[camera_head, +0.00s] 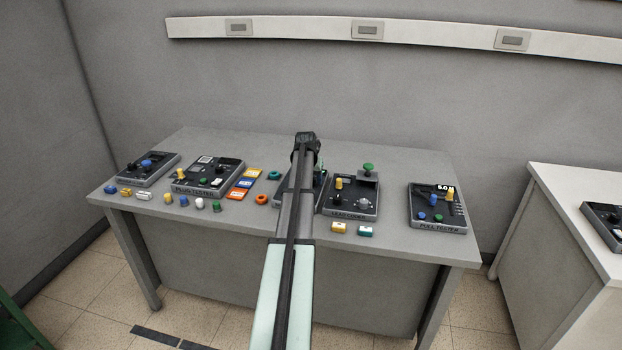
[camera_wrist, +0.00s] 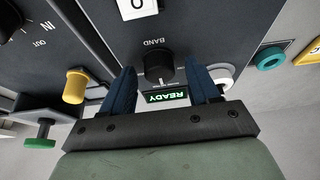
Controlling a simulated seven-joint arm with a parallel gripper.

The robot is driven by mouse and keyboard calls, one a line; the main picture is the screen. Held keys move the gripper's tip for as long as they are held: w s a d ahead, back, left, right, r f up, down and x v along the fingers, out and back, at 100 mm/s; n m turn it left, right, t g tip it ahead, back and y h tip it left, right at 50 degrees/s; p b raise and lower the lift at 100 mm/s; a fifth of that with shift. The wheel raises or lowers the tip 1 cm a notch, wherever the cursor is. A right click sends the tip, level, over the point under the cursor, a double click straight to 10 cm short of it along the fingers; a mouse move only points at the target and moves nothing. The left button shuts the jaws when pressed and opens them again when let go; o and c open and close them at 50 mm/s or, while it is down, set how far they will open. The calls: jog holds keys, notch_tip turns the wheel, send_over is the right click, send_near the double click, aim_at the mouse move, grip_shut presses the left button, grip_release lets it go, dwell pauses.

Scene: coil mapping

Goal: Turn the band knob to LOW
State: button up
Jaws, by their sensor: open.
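In the wrist view, the black band knob (camera_wrist: 158,68) sits on a dark panel, with the word BAND upside down above it. Which setting it points to is too small to tell, and no LOW mark is readable. My gripper (camera_wrist: 163,72) is open, with one blue finger on each side of the knob; gaps show on both sides, and whether the fingers reach knob height is unclear. A green READY display (camera_wrist: 166,96) is lit below the knob, upside down. In the head view, my arm hides most of this device and the knob.
In the wrist view, a yellow knob (camera_wrist: 75,86), a green knob (camera_wrist: 39,143) and a white round part (camera_wrist: 223,76) are close by. A teal ring (camera_wrist: 270,58) lies right. In the head view, other testers stand along the grey table (camera_head: 390,250), including the pull tester (camera_head: 437,207).

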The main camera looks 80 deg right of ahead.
jog(key=c, duration=1)
jog(key=shift+c, duration=0.2)
jog(key=shift+n, duration=0.3)
jog(key=n+t, duration=0.1)
jog(key=n, duration=0.2)
jog(key=shift+s+t, duration=0.1)
jog(key=shift+t, duration=0.2)
jog(key=n, duration=0.2)
jog(key=n+t+y, duration=0.1)
jog(key=n, duration=0.2)
jog(key=shift+s+d+t, duration=0.1)
jog(key=shift+t, duration=0.2)
jog(key=shift+n, duration=0.3)
